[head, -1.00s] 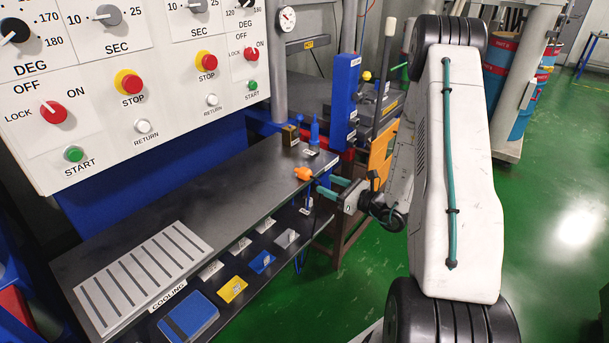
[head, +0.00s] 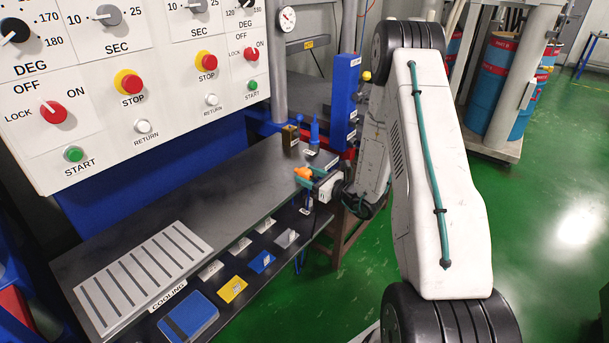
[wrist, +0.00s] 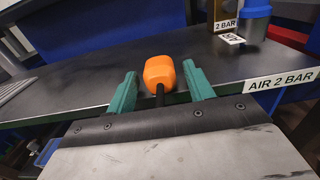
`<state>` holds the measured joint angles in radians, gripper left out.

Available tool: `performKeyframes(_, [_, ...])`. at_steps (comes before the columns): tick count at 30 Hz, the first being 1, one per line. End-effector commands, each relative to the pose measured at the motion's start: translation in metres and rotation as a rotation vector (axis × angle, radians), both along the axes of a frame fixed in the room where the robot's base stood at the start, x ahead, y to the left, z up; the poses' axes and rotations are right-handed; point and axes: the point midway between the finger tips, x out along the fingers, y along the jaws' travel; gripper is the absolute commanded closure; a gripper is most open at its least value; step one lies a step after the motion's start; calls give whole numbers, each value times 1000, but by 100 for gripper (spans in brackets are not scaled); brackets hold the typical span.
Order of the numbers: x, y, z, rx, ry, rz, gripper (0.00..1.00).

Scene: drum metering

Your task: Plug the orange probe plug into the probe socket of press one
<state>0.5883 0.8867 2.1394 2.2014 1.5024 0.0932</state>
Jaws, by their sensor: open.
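The orange probe plug (wrist: 159,72) sits at the edge of the dark bench, with a black stem or cable trailing from it toward my gripper. It also shows in the head view (head: 303,173). My gripper (wrist: 163,86) has green fingers, one on each side of the plug. They are open, with a gap on both sides. In the head view, my gripper (head: 312,178) is at the bench's right end, by the plug. I cannot make out the probe socket of press one in these frames.
The dark bench (head: 200,195) carries a slotted grey plate (head: 145,277) at its near end. A blue fitting (head: 314,132) and a brass block (head: 290,138) stand beyond the plug. An "AIR 2 BAR" label (wrist: 281,81) is on the bench edge. A control panel (head: 130,80) rises at left.

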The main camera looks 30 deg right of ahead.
Motion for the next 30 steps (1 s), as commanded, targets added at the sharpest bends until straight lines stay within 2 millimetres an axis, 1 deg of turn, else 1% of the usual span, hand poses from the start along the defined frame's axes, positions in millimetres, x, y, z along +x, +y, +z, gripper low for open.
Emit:
performKeyframes(6, [0,0,0,0,0,0,48])
performKeyframes(7, [0,0,0,0,0,0,50])
performKeyframes(8, [0,0,0,0,0,0,59])
performKeyframes(9, [0,0,0,0,0,0,70])
performKeyframes(12, [0,0,0,0,0,0,96])
performKeyframes(20, [0,0,3,0,0,0,96])
performKeyframes(30, [0,0,16,-1,-1,0,96])
